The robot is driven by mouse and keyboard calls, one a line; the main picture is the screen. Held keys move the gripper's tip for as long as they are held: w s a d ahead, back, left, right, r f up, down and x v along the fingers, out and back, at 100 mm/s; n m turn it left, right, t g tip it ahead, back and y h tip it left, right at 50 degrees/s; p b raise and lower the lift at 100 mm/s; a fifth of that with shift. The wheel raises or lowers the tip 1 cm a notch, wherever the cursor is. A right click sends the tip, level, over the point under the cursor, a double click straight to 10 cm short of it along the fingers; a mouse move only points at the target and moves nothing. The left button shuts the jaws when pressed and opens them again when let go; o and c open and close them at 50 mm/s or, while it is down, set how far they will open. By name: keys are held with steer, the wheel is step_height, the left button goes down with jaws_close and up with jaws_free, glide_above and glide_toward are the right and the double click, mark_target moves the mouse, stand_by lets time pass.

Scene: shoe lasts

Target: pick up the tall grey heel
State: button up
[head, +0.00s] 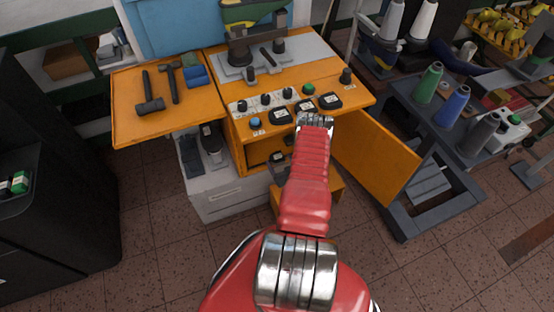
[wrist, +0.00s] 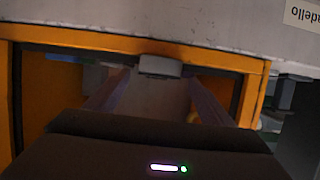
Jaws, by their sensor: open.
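In the wrist view, the two fingers of my gripper (wrist: 158,84) are spread apart, with nothing clearly held between them. A small grey block (wrist: 160,66) shows just beyond the fingertips, at the edge of an orange frame. I cannot tell whether it is the tall grey heel or a part of the machine. In the head view, my red arm reaches toward the front of the orange cabinet and hides part of it. My fingers cannot be made out there, and I see no clear tall grey heel in that view.
The orange cabinet (head: 236,150) has an open door (head: 375,160) to the right of my arm. Knobs and black labelled pieces stand on its top. Hammers (head: 150,100) lie on the left shelf. A dark rack with thread cones (head: 428,82) stands at right. Tiled floor in front is clear.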

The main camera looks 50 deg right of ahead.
mark_target(278, 160)
steer(key=shift+x, duration=1.25)
steer(key=shift+c, duration=0.3)
steer(key=c, duration=1.1)
steer(key=shift+r, duration=0.1)
step_height(278, 160, up, 10)
